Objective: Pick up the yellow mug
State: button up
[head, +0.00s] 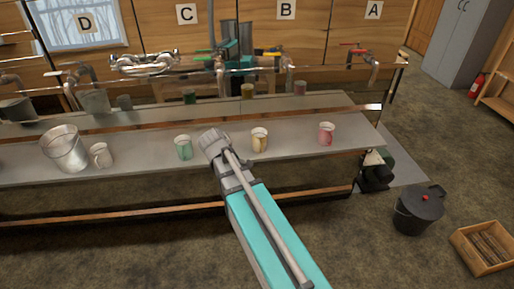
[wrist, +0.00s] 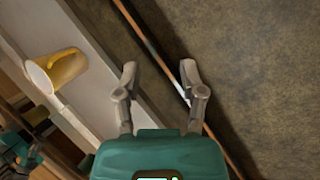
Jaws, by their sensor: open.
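The yellow mug (head: 260,141) stands upright on the long grey bench, in the middle of the head view. In the wrist view the yellow mug (wrist: 66,70) is at the left, with its pale rim towards the lower left and its yellow handle on top. My gripper shows in the wrist view (wrist: 159,82) with its two fingers apart and nothing between them. In the head view my arm reaches up to the bench edge, and its end is just left of the yellow mug, apart from it. My fingertips are hidden in the head view.
On the bench (head: 290,148) stand a green mug (head: 184,148) left of my arm, a red mug (head: 326,134) at the right, and a white mug (head: 102,155) beside a metal bucket (head: 65,149). Pipes and taps run behind. A black lidded pot (head: 419,210) and wooden crate (head: 485,248) are on the floor.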

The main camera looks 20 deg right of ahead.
jog(key=w+d+n+h+b, duration=0.3)
jog(key=w+n+h, duration=0.15)
jog(key=w, duration=0.25)
jog(key=n+t+h+b, duration=0.1)
jog(key=n+h+b, duration=0.25)
jog(key=n, duration=0.45)
send_near(260, 143)
notch_tip(260, 143, up, 4)
jog(key=a+p, duration=0.1)
jog(key=a, duration=0.1)
jog(key=shift+s+a+h, duration=0.1)
jog(key=shift+s+h, duration=0.05)
jog(key=shift+h, duration=0.15)
jog(key=b+x, duration=0.3)
jog(key=x, duration=0.5)
jog(key=shift+d+f, duration=0.15)
jog(key=shift+d, duration=0.15)
